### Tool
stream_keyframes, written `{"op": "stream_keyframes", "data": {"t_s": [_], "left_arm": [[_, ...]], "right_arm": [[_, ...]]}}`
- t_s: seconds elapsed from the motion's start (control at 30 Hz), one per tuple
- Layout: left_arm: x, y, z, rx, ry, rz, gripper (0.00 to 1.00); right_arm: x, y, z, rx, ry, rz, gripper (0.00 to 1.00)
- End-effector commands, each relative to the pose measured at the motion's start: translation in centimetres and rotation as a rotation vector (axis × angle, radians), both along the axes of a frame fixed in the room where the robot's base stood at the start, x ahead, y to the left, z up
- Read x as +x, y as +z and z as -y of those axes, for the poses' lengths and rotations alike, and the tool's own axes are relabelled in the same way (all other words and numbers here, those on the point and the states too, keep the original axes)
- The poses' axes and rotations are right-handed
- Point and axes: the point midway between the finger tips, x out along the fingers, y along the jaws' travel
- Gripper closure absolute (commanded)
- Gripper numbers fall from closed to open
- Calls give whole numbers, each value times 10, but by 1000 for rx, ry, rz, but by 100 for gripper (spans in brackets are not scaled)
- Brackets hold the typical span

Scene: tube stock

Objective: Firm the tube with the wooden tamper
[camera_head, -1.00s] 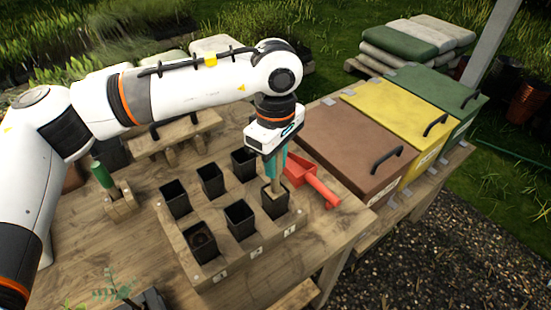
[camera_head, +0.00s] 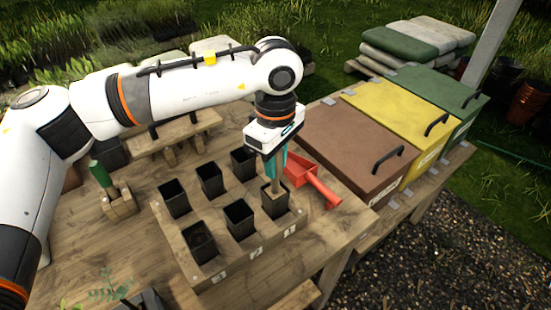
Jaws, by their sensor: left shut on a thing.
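My left gripper (camera_head: 271,165) points down over the front right tube of the wooden rack (camera_head: 238,262). Several other black tubes stand in the rack. The front left tube (camera_head: 200,240) shows dark brown contents. My right gripper is not in view.
A red scoop (camera_head: 318,186) lies just right of the rack. Bins with brown (camera_head: 350,150), yellow (camera_head: 402,108) and green lids stand along the right. A green-handled tool (camera_head: 101,174) sits in a wooden holder at left. Bare tabletop lies left of the rack.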

Motion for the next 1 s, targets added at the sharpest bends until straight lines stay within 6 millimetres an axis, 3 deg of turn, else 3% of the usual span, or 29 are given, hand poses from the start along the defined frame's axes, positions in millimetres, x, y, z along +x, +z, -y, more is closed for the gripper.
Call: {"op": "stream_keyframes", "data": {"t_s": [1.0], "left_arm": [[0,-4,0,-1,0,1,100]], "right_arm": [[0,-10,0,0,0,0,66]]}}
